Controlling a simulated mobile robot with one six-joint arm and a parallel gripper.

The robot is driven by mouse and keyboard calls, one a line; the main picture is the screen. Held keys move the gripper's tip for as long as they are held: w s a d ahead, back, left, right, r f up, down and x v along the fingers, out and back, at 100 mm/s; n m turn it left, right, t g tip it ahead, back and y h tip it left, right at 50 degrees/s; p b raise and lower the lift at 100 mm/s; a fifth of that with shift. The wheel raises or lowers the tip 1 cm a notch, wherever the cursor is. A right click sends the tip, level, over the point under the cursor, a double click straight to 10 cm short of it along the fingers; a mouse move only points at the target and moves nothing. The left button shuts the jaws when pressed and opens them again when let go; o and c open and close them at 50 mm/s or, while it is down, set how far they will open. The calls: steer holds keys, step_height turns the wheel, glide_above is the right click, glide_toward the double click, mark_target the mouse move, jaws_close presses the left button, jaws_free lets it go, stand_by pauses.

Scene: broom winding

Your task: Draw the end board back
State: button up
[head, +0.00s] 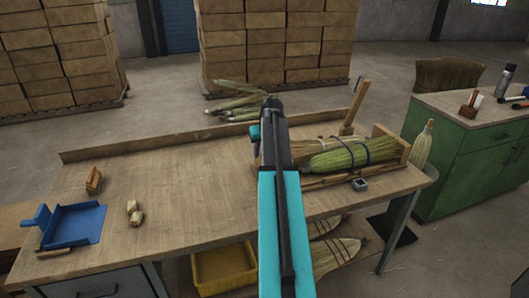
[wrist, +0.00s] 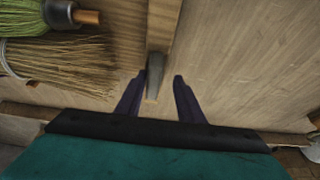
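A wooden board or bar (wrist: 165,25) runs down from the top of the wrist view and ends in a narrow grey piece (wrist: 155,70). It lies beside the broom bundles; I cannot tell for certain that it is the end board. My gripper (wrist: 160,88) has its two dark fingers apart, with the grey piece nearer the left finger. No grip on it shows. Two broom bundles, one straw (head: 315,145) and one green with dark bands (head: 345,155), lie to the right, by an upright wooden board (head: 393,146).
A raised ledge runs along the back. A small grey box (head: 360,184) sits at the front right.

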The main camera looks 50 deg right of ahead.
steer(key=shift+s+d, duration=0.15)
steer(key=shift+r, duration=0.2)
steer(key=shift+s+r, duration=0.3)
steer(key=shift+r, duration=0.2)
steer(key=b+v, duration=0.2)
steer(key=v, duration=1)
steer(key=shift+a, duration=0.25)
steer(key=shift+r, duration=0.15)
